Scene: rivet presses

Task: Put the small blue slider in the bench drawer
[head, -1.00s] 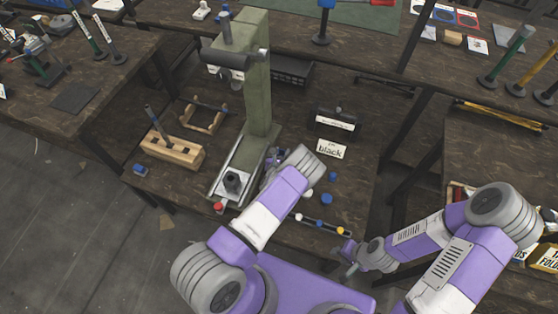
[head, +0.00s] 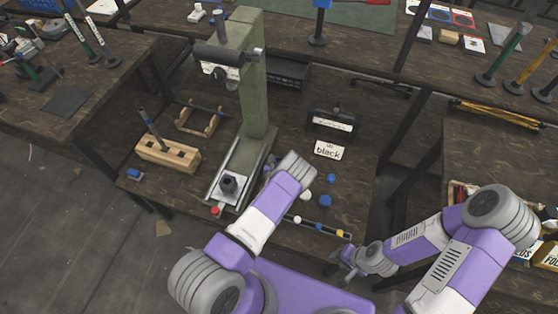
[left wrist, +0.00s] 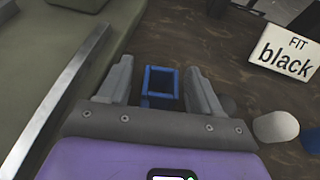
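A small blue hollow piece (left wrist: 160,83), which looks like the slider, shows in the left wrist view as an open rectangular frame over the dark bench top. My left gripper (left wrist: 160,88) is open, with one finger on each side of it and a visible gap at both sides. In the head view my left gripper is mostly hidden by its own wrist, beside the green press (head: 252,90). Another small blue block (head: 135,174) lies at the bench's left front corner. My right gripper (head: 347,266) hangs low right of the bench front; its opening is unclear. I cannot make out the drawer.
The press base rail (left wrist: 62,95) runs close to my left finger. A "FIT black" card (head: 329,150), blue knobs (head: 325,201) and a white knob (left wrist: 276,127) are to the right. A wooden block (head: 168,154) with a post stands left of the press.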

